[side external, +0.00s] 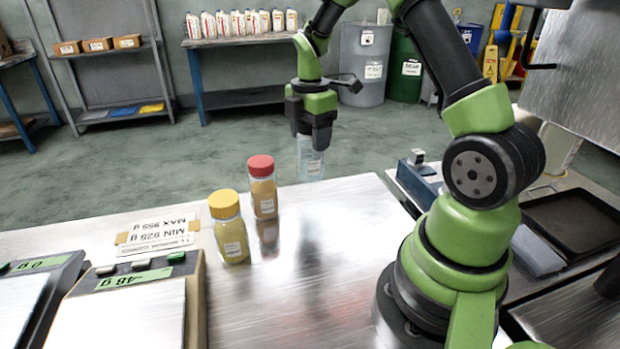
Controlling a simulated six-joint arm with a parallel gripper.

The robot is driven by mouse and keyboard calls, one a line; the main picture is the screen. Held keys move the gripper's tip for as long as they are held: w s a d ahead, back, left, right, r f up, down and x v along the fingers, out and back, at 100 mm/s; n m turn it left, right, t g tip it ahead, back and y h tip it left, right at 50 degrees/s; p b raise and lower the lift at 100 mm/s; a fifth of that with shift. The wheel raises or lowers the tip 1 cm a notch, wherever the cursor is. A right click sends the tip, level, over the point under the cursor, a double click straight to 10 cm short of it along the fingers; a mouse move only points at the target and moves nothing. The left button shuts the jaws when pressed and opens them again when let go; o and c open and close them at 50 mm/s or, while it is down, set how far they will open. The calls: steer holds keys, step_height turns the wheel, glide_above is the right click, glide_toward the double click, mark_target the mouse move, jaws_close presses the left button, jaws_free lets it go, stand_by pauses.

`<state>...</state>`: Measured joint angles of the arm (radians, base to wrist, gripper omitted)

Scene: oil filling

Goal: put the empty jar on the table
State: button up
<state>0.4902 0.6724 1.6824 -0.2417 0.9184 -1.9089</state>
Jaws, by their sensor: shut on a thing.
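My gripper (313,140) points down over the far edge of the metal table (330,270). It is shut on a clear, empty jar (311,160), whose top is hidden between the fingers. The jar hangs upright; I cannot tell whether its bottom touches anything. To its left on the table stand a filled jar with a red lid (262,187) and a filled jar with a yellow lid (229,228), both upright with yellowish contents.
Two scales (140,300) stand at the front left, with a weight-limit sign (158,232) behind them. A dark tray (580,222) and a blue device (420,178) lie to the right. The table's middle is clear.

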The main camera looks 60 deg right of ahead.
mark_target(310, 163)
step_height(310, 163, down, 7)
steer(key=shift+r, duration=0.15)
stand_by(0.4)
steer(key=o, duration=0.9)
